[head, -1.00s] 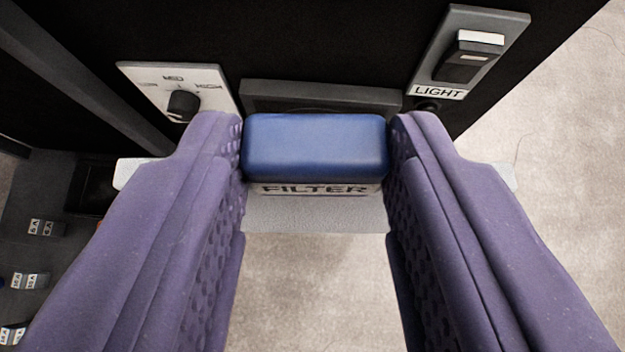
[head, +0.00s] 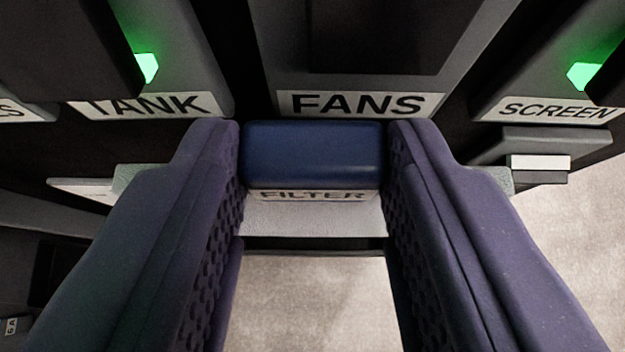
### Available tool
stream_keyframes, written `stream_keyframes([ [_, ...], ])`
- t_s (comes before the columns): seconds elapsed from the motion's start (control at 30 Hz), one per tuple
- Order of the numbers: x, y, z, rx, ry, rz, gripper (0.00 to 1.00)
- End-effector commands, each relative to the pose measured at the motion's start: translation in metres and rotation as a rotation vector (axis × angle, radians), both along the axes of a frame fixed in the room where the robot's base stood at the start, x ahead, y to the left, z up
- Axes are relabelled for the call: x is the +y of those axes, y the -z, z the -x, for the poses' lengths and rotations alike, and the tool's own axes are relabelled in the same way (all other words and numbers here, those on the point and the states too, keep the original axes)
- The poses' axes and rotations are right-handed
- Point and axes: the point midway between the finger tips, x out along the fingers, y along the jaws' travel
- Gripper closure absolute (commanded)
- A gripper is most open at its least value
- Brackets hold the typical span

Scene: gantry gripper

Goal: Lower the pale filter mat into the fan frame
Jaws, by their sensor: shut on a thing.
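My gripper (head: 314,165) has two purple padded fingers shut on the blue handle (head: 314,153) of the filter mat. A label reading FILTER (head: 312,195) sits just below the handle. The pale filter mat (head: 312,220) shows between the fingers, and its ends stick out beyond both of them. The fingers hide much of the mat. A dark bar (head: 314,245) shows just below the mat's edge; I cannot tell whether it is part of the fan frame or whether the mat touches it.
A grey panel labelled FANS (head: 360,104) is straight ahead. A TANK label (head: 150,106) with a green light (head: 146,68) is left, and a SCREEN label (head: 546,110) with another green light (head: 584,76) is right. A white-topped switch (head: 540,163) is at right. Pale floor shows below.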

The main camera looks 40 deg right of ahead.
Motion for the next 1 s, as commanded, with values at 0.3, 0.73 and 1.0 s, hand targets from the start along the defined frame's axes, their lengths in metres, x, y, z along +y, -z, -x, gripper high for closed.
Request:
stream_keyframes([
  [0.3, 0.0, 0.007, 0.0, 0.0, -0.001, 0.0, 1.0],
  [0.73, 0.0, 0.05, 0.0, 0.0, -0.001, 0.0, 1.0],
  [1.0, 0.0, 0.058, 0.0, -0.001, -0.001, 0.001, 1.0],
])
